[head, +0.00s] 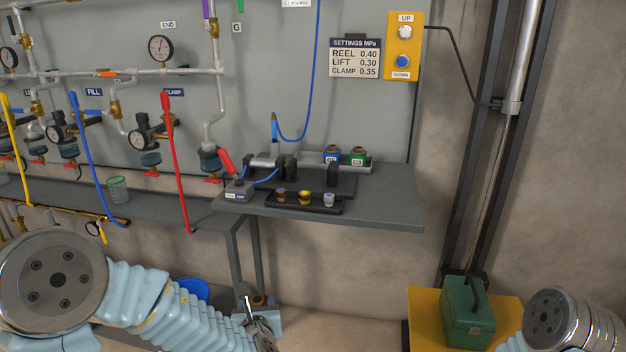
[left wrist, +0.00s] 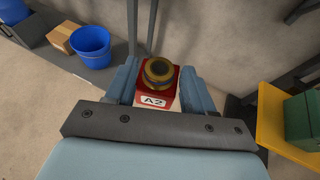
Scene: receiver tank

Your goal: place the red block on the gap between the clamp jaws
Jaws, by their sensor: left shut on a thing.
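The red block (left wrist: 156,98), labelled A2 and topped by a dark and brass round fitting, is held between the two light blue fingers of my left gripper (left wrist: 158,90) in the left wrist view. In the head view my left gripper (head: 262,312) is low, below and in front of the bench. The block's red body is hard to make out there. The clamp's dark jaws, the left one (head: 290,168) and the right one (head: 333,175), stand apart on the bench with an empty-looking gap between them. My right gripper is out of view.
The grey bench (head: 385,205) carries a front tray (head: 285,206) with several small fittings, a blue block (head: 332,154) and a green block (head: 357,157) behind, and a red-handled lever (head: 227,163). A green toolbox (head: 467,315) stands on a yellow surface.

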